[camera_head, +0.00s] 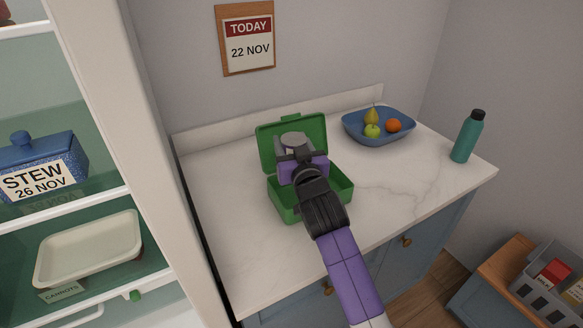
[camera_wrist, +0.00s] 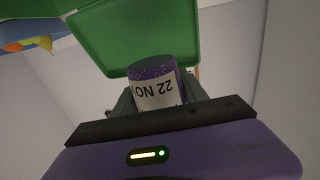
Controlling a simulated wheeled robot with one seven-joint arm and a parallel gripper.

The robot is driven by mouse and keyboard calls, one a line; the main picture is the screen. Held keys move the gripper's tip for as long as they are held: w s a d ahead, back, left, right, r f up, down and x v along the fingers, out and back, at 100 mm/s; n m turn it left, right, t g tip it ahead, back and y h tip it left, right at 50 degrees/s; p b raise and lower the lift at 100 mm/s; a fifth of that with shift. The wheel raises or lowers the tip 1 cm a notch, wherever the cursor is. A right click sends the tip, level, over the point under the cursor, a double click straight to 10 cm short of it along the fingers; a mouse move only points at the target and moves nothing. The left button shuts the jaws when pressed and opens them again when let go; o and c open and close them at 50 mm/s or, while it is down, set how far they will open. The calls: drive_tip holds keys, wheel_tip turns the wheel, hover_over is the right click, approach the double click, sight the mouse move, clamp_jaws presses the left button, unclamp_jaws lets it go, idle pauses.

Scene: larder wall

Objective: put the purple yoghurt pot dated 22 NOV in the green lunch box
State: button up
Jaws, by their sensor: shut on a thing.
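The purple yoghurt pot (camera_wrist: 152,68) is between the fingers of my gripper (camera_wrist: 155,100) in the wrist view. Its white label reads "22 NO", upside down there, and the rest is cut off. In the head view the pot's pale lid (camera_head: 294,138) shows above my gripper (camera_head: 297,158), which hides most of the pot. My gripper is shut on the pot, over the open green lunch box (camera_head: 341,187). The box's raised lid (camera_head: 268,150) stands behind the pot, and it fills the top of the wrist view (camera_wrist: 130,30). My arm hides part of the box's inside.
The lunch box stands on a pale marble worktop (camera_head: 225,230). A blue fruit bowl (camera_head: 360,131) and a teal bottle (camera_head: 466,138) stand to the right. A calendar card (camera_head: 250,40) on the wall reads 22 NOV. Open shelves (camera_head: 75,210) with a stew pot (camera_head: 45,165) are at left.

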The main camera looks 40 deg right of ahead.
wheel_tip(320, 180, down, 8)
drive_tip(key=shift+r+b, duration=0.15)
drive_tip(key=shift+b, duration=0.2)
drive_tip(key=shift+f+b, duration=0.35)
drive_tip(key=shift+b, duration=0.05)
drive_tip(key=shift+f+b, duration=0.3)
drive_tip(key=shift+b, duration=0.05)
drive_tip(key=o, duration=1.5)
drive_tip(key=shift+r, duration=0.1)
